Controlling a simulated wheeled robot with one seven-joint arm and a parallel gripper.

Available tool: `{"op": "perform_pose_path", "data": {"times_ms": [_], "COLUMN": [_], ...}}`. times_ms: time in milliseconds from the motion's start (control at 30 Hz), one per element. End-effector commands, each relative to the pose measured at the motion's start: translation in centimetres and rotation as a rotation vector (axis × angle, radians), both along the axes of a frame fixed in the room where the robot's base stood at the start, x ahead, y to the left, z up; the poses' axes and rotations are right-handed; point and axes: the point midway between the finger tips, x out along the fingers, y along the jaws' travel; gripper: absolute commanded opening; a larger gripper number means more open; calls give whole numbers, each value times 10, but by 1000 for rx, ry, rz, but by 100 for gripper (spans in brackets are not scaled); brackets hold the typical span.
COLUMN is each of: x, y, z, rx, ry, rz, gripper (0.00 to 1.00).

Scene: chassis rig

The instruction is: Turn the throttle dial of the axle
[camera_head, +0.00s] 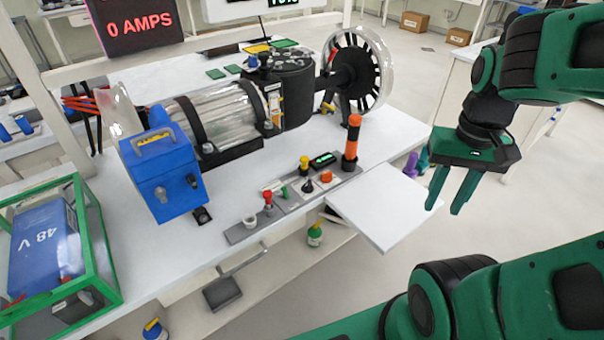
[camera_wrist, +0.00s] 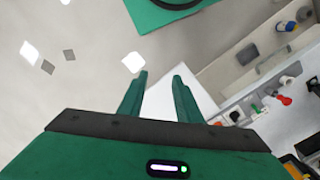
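The axle rig stands on a white bench (camera_head: 130,245), with a clear motor cylinder (camera_head: 222,113) and a spoked wheel (camera_head: 358,70). A grey control panel (camera_head: 240,234) lies along the bench's front edge. A small black knob (camera_head: 308,187) on a white plate there looks like the throttle dial, but no label is readable. My gripper (camera_head: 443,208) is open and empty, fingers down, in the air right of the panel and apart from it. The fingers also show spread in the wrist view (camera_wrist: 160,76); I cannot single out the dial there.
Near the knob stand a red button (camera_head: 326,177), a yellow knob (camera_head: 304,161), a red lever (camera_head: 267,196), a lit display (camera_head: 323,159) and an orange-black post (camera_head: 352,140). A white shelf (camera_head: 385,205) juts out between panel and gripper. The screen (camera_head: 135,25) reads 0 AMPS.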

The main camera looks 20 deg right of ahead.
Motion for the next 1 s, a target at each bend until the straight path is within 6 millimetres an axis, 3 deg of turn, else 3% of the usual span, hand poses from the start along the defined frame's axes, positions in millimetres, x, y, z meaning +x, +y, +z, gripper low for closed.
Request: {"op": "perform_pose_path", "data": {"times_ms": [167, 233, 300, 367, 467, 667, 800, 1000], "x": [0, 0, -8, 0, 27, 112, 175, 251], "y": [0, 0, 0, 0, -1, 19, 49, 110], "z": [0, 0, 6, 8, 12, 13, 2, -25], "rx": [0, 0, -4, -12, -34, -75, -78, -47], "ry": [0, 0, -13, -10, 1, 23, 30, 18], "rz": [0, 2, 17, 50, 153, 496, 757, 1103], "gripper": [31, 46, 47, 47, 47, 47, 47, 47]}}
